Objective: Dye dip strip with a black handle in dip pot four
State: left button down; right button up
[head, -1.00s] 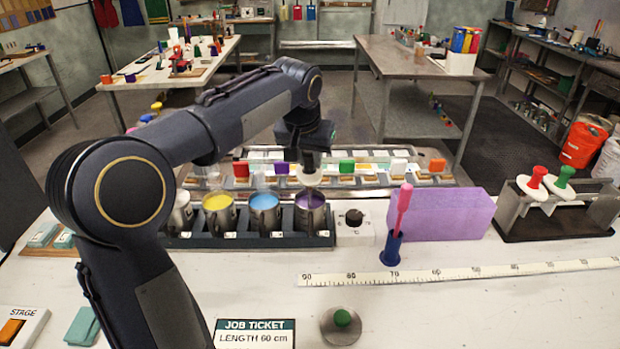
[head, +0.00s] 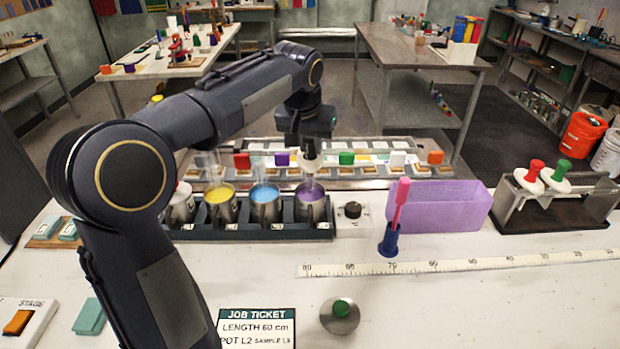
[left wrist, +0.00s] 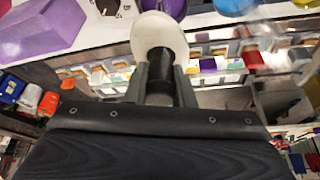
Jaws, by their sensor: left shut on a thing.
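My left gripper (head: 308,142) is shut on the black handle (left wrist: 160,62) of a dip strip. A pale round guard (left wrist: 160,36) sits below the handle. In the head view the gripper hangs over the purple-filled pot (head: 311,209), fourth from the left in the dark pot rack (head: 240,234). The blue (head: 265,208) and yellow (head: 220,208) pots stand to its left, with a partly hidden one beyond. The strip's lower end is not clear, so I cannot tell its depth in the pot. My right gripper is not in view.
A white block with a black knob (head: 352,211) stands right of the rack. A pink tool in a blue holder (head: 388,240), a purple box (head: 440,208) and a rack with red and green handles (head: 550,210) stand further right. A tape measure (head: 450,265) lies in front.

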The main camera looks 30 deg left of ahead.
pick_arm(q)
jog(key=shift+f+b, duration=2.95)
jog(key=shift+f, duration=1.25)
jog(key=shift+d+r, duration=0.1)
jog(key=shift+r, duration=0.1)
jog(key=shift+w+d+r+p, duration=0.1)
jog(key=shift+w+d+p, duration=0.1)
jog(key=shift+p, duration=0.2)
jog(key=shift+s+a, duration=0.1)
jog(key=shift+s+a+f, duration=0.25)
jog(key=shift+a, duration=0.2)
jog(key=shift+r, duration=0.1)
